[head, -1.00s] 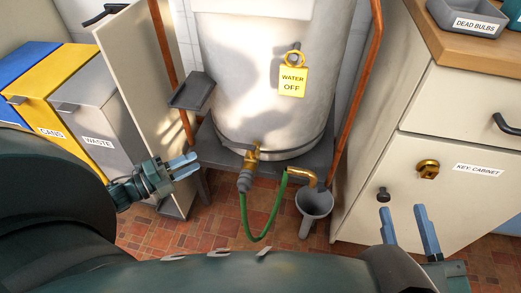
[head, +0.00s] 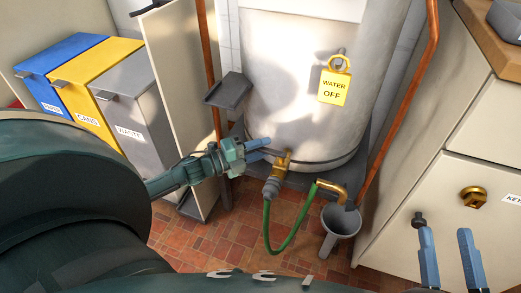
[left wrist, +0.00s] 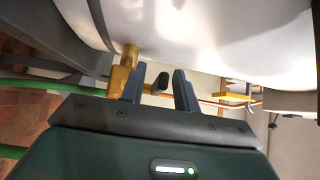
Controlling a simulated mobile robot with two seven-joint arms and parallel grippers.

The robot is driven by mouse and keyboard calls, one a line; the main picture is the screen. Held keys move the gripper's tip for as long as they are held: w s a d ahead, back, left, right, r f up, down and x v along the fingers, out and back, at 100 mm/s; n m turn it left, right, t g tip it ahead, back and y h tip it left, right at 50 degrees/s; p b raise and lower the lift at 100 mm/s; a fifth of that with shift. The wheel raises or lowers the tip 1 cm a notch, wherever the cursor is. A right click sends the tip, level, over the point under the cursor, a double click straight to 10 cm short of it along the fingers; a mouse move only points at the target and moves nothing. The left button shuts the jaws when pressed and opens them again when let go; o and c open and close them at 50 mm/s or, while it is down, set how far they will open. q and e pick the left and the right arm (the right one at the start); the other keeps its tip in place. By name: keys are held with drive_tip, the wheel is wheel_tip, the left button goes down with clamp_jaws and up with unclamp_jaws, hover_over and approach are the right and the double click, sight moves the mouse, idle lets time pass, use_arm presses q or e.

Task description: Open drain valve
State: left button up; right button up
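The brass drain valve (head: 284,160) sits low on the front of the white tank (head: 290,100). In the left wrist view, the valve body (left wrist: 126,70) is beside the left finger, and a dark handle end (left wrist: 162,81) shows in the gap between the open fingers; contact cannot be told. My right gripper (head: 444,232) is open and empty at lower right.
A yellow "WATER OFF" tag (head: 334,87) hangs on the tank. A grey shelf (head: 228,91) and copper pipes (head: 400,100) flank it. The grey funnel (head: 341,220) stands below right. Bins are at left, and a cabinet with a brass lock (head: 473,197) is at right.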

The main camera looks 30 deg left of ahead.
use_arm(q)
drive_tip(key=shift+c, duration=0.3)
clamp_jaws()
idle(0.3)
